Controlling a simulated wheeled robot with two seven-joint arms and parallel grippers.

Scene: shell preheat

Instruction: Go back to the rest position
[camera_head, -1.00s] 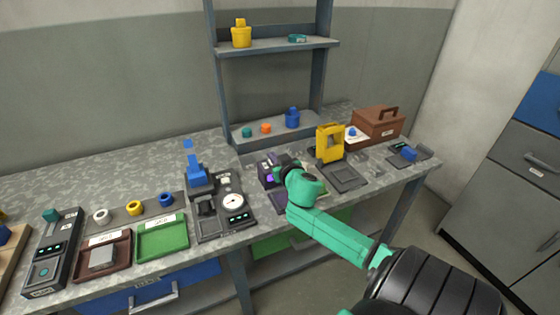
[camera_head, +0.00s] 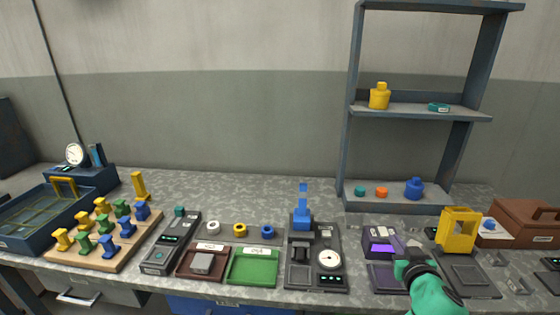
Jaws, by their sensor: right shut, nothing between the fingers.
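My right gripper (camera_head: 409,249) is at the right of the view, beside the dark device with a purple screen (camera_head: 381,247) on the bench. My green arm comes in from the bottom edge below it. The gripper is shut and empty. It looks very close to the device, and I cannot tell whether they touch. My left gripper is not in view.
The bench (camera_head: 170,185) holds a press with a dial (camera_head: 329,259), a green tray (camera_head: 253,266), a brown tray (camera_head: 187,272), a yellow stand (camera_head: 457,229) and a wooden board (camera_head: 68,254) with coloured pieces. A shelf (camera_head: 415,108) stands behind. The bench's back strip is mostly clear.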

